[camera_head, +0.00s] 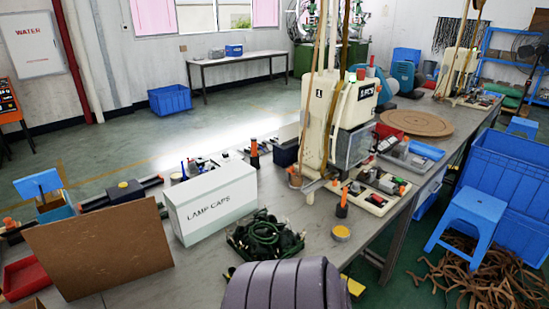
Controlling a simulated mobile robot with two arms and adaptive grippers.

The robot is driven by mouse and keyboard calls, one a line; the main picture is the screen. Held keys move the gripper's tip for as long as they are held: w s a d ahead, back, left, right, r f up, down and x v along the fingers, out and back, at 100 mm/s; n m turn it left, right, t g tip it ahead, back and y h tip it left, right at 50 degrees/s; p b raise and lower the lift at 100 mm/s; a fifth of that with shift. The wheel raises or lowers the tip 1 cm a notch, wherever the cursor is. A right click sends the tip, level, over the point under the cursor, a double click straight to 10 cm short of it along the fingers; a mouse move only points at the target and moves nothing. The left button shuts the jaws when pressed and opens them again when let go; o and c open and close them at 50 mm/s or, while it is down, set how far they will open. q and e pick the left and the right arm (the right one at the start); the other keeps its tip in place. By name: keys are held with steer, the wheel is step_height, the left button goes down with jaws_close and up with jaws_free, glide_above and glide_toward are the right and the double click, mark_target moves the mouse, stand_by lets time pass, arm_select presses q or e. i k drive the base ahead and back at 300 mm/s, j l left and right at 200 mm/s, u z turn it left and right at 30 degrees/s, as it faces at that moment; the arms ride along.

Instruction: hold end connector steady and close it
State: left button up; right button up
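Neither of my grippers is in view, and no end connector can be made out for certain. A bundle of dark green cable (264,238) lies coiled on the grey workbench (195,268), near the middle; any connector on it is too small to tell. A cream machine (343,112) marked "1 PCS" stands on the bench behind the cable. A cream fixture (372,202) with small dark, red and green parts lies in front of it. An orange-and-black upright tool (342,198) stands beside the fixture.
A white "LAMP CAPS" box (213,207) stands left of the cable, and a brown board (98,252) leans farther left. A yellow-topped round tin (340,233) sits near the front edge. A blue stool (468,217) and large blue crate (510,170) stand right of the bench.

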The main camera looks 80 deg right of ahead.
mark_target(231, 270)
steer(key=z, duration=2.2)
